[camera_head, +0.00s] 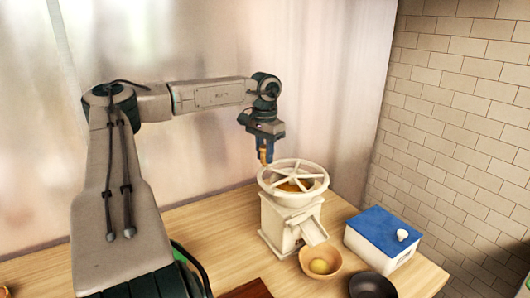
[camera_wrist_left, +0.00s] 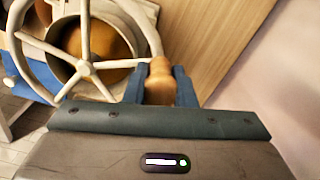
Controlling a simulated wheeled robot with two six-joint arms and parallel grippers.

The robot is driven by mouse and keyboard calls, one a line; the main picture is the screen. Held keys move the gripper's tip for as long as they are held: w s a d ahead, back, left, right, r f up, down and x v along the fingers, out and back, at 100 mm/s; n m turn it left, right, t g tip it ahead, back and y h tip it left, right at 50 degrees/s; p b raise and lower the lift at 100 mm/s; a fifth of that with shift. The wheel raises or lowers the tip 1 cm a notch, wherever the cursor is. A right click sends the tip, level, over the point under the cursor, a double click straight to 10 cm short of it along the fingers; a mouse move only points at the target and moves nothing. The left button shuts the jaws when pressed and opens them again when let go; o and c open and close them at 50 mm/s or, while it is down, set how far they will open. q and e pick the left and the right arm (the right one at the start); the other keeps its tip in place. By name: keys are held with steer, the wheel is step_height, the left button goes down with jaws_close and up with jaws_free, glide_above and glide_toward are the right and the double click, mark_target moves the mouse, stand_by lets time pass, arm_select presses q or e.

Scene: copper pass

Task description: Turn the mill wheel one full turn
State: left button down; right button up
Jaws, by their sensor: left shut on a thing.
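The cream mill (camera_head: 283,225) stands on the wooden table with a spoked wheel (camera_head: 309,180) lying flat on its top. In the left wrist view the wheel (camera_wrist_left: 92,67) fills the upper left, over a round opening with something orange-brown inside. A wooden knob (camera_wrist_left: 160,85) rises from the wheel's rim. My left gripper (camera_head: 265,158) comes down at the wheel's back left edge. Its blue fingers (camera_wrist_left: 160,86) are shut on the knob, one on each side. My right gripper is not in view.
A wooden bowl (camera_head: 335,266) with a yellow-orange round thing in it sits below the mill's spout. A white box with a blue lid (camera_head: 385,228) stands to the right. A dark bowl (camera_head: 373,286) is at the front. Bare table (camera_head: 215,225) lies left of the mill.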

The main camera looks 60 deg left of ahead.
arm_select(q)
steer(key=shift+w, duration=0.1)
stand_by(0.4)
steer(key=c, duration=1.2)
jaws_free()
steer(key=shift+a+f, duration=0.1)
steer(key=shift+a, duration=0.05)
step_height(320, 180, up, 11)
steer(key=shift+f+b, duration=0.1)
steer(key=shift+b, duration=0.85)
